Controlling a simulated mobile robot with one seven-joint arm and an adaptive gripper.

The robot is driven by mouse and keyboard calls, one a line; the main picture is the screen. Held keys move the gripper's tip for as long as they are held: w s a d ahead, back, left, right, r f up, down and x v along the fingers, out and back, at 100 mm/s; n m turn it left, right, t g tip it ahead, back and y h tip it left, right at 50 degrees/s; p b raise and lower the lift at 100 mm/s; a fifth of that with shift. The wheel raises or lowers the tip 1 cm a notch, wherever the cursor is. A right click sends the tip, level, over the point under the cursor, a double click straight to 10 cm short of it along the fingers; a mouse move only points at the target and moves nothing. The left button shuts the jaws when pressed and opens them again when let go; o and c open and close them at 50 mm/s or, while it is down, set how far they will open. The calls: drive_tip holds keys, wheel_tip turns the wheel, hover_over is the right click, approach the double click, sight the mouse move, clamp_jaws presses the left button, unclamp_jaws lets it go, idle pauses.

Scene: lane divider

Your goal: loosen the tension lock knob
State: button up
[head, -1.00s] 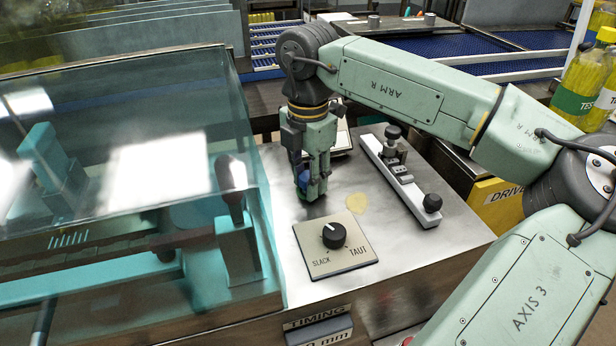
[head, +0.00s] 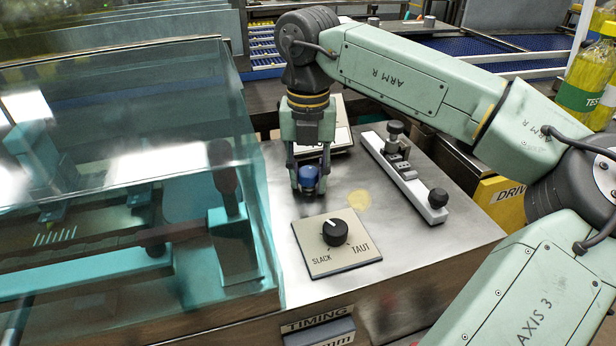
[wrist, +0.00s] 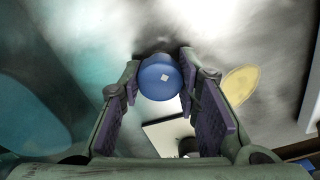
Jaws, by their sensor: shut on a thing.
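A round blue knob (head: 308,173) stands on the metal top of the machine, behind the SLACK/TAUT dial. In the wrist view the blue knob (wrist: 158,82) has a small white square on its top. My gripper (head: 308,184) points down over it, with one finger on each side, and is shut on it. The purple finger pads (wrist: 167,108) flank the knob in the wrist view. The black dial (head: 336,232) sits on a beige plate (head: 337,257) marked SLACK and TAUT, apart from my gripper. The knob's base is mostly hidden.
A clear teal guard (head: 120,150) rises close on the left. A white rail (head: 400,172) with black knobs lies to the right. Bottles (head: 590,85) stand at the far right.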

sight(309, 171)
drive_tip(key=n, duration=0.4)
drive_tip(key=shift+f+n+b, duration=0.1)
drive_tip(key=shift+n+b, duration=0.2)
drive_tip(key=shift+d+n, duration=0.1)
drive_tip(key=shift+n, duration=2.4)
drive_tip(key=shift+s, duration=0.1)
drive_tip(key=o, duration=1.2)
drive_tip(key=shift+c, duration=0.2)
drive_tip(key=shift+r, duration=0.2)
wheel_tip(309, 171, up, 12)
drive_tip(key=shift+f, duration=0.1)
